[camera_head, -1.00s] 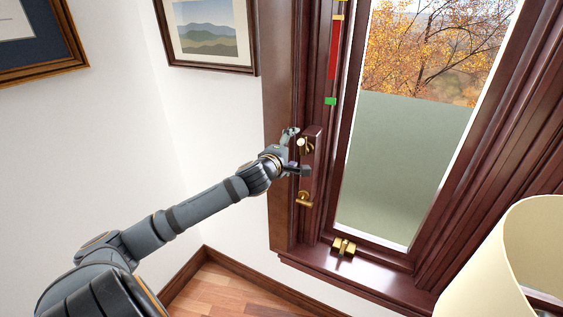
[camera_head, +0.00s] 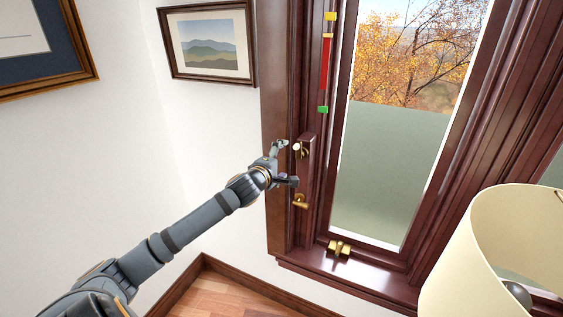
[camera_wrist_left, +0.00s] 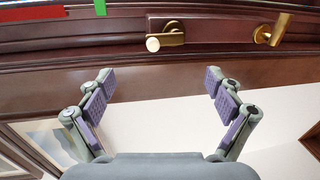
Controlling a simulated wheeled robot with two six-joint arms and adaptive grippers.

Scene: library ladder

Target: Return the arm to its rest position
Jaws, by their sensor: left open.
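My left arm reaches in from the lower left of the head view, and its gripper (camera_head: 286,164) is beside the window frame near the brass handle (camera_head: 299,149). In the left wrist view the left gripper (camera_wrist_left: 158,92) has its two fingers spread wide with nothing between them. The brass handle with its pale round end (camera_wrist_left: 154,44) is beyond the fingertips there, apart from them. My right gripper shows in neither view.
A second brass handle (camera_head: 300,201) sits lower on the dark wood frame, with a brass latch (camera_head: 339,248) at the sill. A cream lampshade (camera_head: 465,262) stands at lower right. Framed pictures (camera_head: 210,44) hang on the wall. A red bar with a green end (camera_head: 323,109) is on the frame.

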